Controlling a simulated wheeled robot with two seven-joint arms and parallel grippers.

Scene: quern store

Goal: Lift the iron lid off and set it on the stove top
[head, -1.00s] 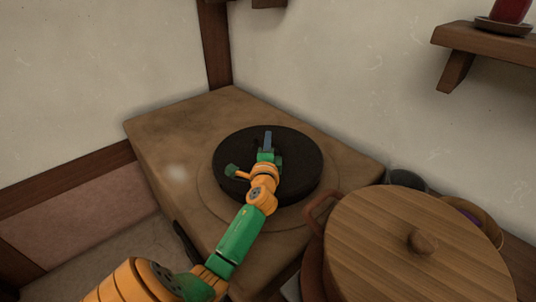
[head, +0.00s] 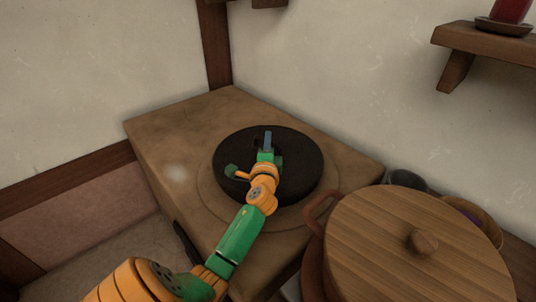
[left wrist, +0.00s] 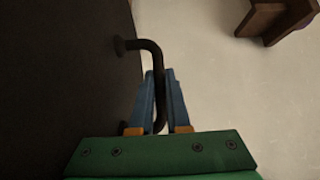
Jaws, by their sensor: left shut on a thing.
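The iron lid (head: 300,160) is a round black disc at the middle of the stove top (head: 185,120) in the head view. It lies over the round raised ring (head: 222,205) of the stove; I cannot tell whether a small gap is under it. My left gripper (head: 267,140) is over the lid. In the left wrist view its blue fingers (left wrist: 160,100) are shut on the lid's dark bent handle (left wrist: 145,44), and the lid's dark face (left wrist: 60,80) fills the left side. My right gripper is not in view.
A large pot with a round wooden cover (head: 380,235) stands close at the right of the stove. A grey cup (head: 405,180) is behind it. A wall shelf (head: 490,42) holds a red candle (head: 512,10). The stove top's left part is bare.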

